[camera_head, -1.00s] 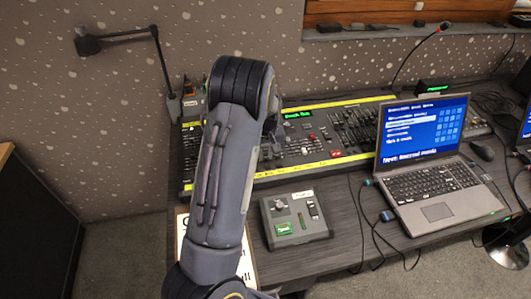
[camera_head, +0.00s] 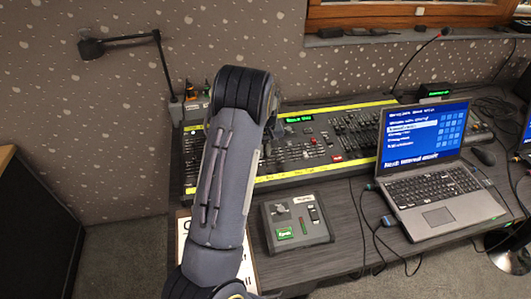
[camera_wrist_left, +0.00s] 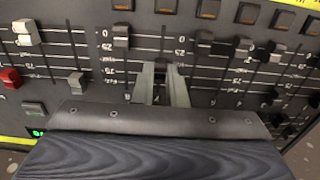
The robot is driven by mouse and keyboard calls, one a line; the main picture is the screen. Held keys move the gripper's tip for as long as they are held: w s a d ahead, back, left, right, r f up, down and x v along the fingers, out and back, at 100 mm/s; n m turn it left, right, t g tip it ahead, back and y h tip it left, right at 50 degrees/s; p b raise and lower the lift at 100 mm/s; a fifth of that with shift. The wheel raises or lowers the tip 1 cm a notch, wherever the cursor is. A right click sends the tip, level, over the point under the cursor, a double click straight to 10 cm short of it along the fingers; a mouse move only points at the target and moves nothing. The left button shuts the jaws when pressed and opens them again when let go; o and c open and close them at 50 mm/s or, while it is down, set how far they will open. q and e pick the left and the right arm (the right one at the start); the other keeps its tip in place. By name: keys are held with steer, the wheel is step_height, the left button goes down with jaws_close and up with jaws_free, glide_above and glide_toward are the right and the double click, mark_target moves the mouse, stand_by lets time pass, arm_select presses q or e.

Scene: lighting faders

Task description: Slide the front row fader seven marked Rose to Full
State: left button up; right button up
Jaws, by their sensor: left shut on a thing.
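The lighting console (camera_head: 330,147) lies on the desk in the head view, its left part hidden behind my left arm. In the left wrist view the fader panel (camera_wrist_left: 90,60) shows slots with printed scales. My left gripper (camera_wrist_left: 162,78) reaches over the panel, its two fingers shut on a dark fader cap (camera_wrist_left: 160,69) in one slot. A dark cap (camera_wrist_left: 121,36) stands one column to the left, nearer the 0 end. The name Rose cannot be read in any view. My right gripper is not in view.
A row of buttons (camera_wrist_left: 207,9) runs along the top. In the head view a small grey box (camera_head: 296,224) sits before the console and a laptop (camera_head: 430,165) to the right.

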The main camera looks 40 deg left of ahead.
arm_select(q)
steer(key=shift+w+a+r, duration=0.1)
steer(key=shift+w+a, duration=0.75)
steer(key=shift+a, duration=0.15)
steer(key=o, duration=0.4)
steer(key=shift+o, duration=0.2)
steer(key=shift+r+p, duration=1)
steer(key=shift+r, duration=0.3)
steer(key=shift+r, duration=0.5)
step_height(320, 180, up, 7)
steer(key=shift+s+d+f+b, duration=0.15)
steer(key=shift+s+d+b, duration=0.1)
steer(key=shift+b, duration=0.2)
